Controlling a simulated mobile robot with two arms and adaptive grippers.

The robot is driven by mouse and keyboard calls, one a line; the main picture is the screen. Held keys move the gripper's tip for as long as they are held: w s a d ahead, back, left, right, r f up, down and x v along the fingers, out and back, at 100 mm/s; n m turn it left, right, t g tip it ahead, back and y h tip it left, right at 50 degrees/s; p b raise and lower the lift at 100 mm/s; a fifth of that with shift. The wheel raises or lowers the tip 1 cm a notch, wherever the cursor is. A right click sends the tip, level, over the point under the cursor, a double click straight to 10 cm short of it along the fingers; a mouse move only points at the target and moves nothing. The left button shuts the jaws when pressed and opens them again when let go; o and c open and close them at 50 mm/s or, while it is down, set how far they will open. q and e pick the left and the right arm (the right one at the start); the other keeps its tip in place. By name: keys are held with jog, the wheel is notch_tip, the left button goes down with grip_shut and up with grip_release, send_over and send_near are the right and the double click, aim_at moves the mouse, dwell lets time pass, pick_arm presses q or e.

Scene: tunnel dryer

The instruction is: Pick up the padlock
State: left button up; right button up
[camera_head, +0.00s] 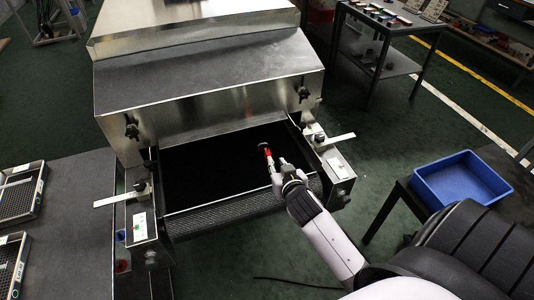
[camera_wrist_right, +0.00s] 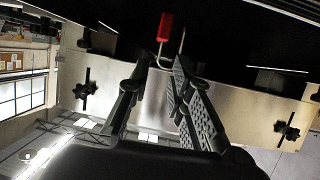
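The padlock (camera_head: 268,153) has a small red body and shows over the dark belt opening of the dryer, just beyond the tips of my right gripper (camera_head: 279,164). In the right wrist view the red padlock (camera_wrist_right: 165,27) is at the top, its thin metal shackle pointing toward the gripper. The fingers of my right gripper (camera_wrist_right: 160,62) stand apart there, with the end of the shackle between or just beyond their tips. I cannot tell whether they touch it. My left gripper is not in view.
The metal dryer hood (camera_head: 215,75) stands behind the belt (camera_head: 225,212), with side brackets (camera_head: 340,165) close to my right arm. A blue bin (camera_head: 460,180) is on the right table. Black trays (camera_head: 20,190) lie on the left table. A tool table (camera_head: 385,50) is at the back.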

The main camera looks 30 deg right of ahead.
aim_at(268, 154)
jog(key=x, duration=0.4)
jog(key=shift+w, duration=0.3)
jog(key=shift+f+p+x, duration=0.2)
jog(key=shift+x, duration=1.15)
jog(key=shift+f+p+x, duration=0.2)
jog(key=shift+x, duration=1.15)
jog(key=shift+s+a, duration=0.1)
jog(key=shift+s, duration=0.05)
jog(key=shift+c, duration=0.5)
grip_shut()
